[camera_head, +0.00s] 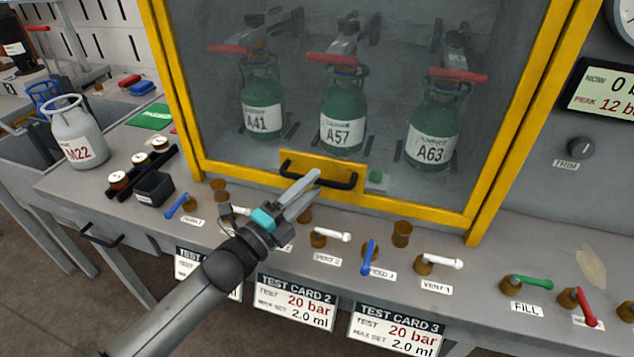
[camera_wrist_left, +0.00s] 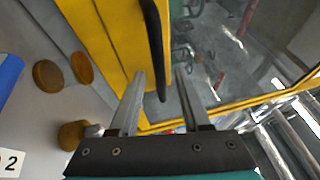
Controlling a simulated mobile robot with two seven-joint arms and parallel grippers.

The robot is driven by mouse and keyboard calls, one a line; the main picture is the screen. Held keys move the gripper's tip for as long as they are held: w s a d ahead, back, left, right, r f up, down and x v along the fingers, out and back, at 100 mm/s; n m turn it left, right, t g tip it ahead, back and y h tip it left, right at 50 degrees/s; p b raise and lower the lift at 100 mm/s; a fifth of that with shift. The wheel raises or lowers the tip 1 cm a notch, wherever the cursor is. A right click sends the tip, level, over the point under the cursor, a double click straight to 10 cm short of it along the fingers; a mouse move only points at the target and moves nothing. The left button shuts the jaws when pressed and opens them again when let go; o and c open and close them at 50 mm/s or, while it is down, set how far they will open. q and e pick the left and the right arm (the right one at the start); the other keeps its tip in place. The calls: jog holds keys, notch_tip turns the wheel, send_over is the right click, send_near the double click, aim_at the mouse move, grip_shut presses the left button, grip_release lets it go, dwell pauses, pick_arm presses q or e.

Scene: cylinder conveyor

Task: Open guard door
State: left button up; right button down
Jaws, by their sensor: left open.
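The guard door (camera_head: 196,166) is a yellow frame with a clear pane, and it stands shut in front of the green cylinders. Its black bar handle (camera_head: 337,181) sits on a yellow plate at the bottom middle. My left gripper (camera_head: 306,190) is open, with its fingers just in front of the handle's left part. In the left wrist view, the black handle (camera_wrist_left: 157,45) runs down from the top and its lower end lies just beyond and between the open fingertips (camera_wrist_left: 160,80). I cannot tell whether they touch it. My right gripper is not in view.
Green cylinders A41 (camera_head: 263,118), A57 (camera_head: 343,133) and A63 (camera_head: 431,150) stand behind the pane. Small valves with coloured levers, such as the blue one (camera_head: 370,255), line the bench below the door. A grey cylinder M22 (camera_head: 76,130) stands at the left.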

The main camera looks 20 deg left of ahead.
pick_arm(q)
jog(key=shift+x, duration=1.2)
grip_shut()
dwell(0.6)
